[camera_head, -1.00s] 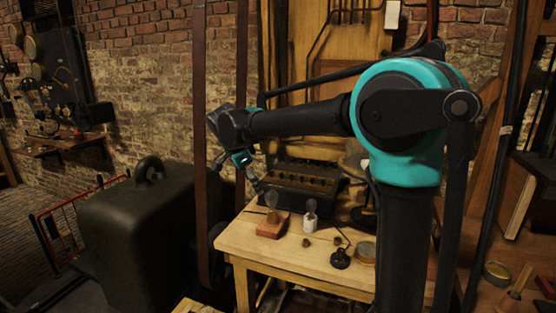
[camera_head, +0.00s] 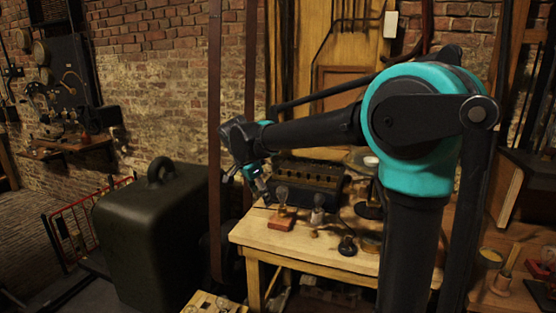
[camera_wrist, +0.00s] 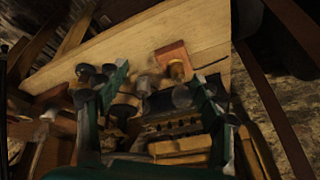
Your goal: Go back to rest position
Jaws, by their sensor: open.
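My gripper (camera_head: 262,186) is at the end of my arm, above the far left part of the wooden table (camera_head: 300,246). In the wrist view its two fingers are spread, with nothing between them held (camera_wrist: 145,86). A glass bulb (camera_head: 282,194) stands on a reddish wooden block (camera_head: 281,219) just right of the gripper in the head view. The block also shows in the wrist view (camera_wrist: 172,50). A second bulb (camera_head: 318,201) stands to its right. A dark battery case (camera_head: 310,180) with a row of openings sits behind them.
A large dark green case (camera_head: 150,240) stands left of the table. A brown vertical post (camera_head: 214,130) rises between them. A small black round-based item (camera_head: 347,246) sits at the table's front. A low shelf with tools (camera_head: 500,285) is at the right. Brick walls close the back.

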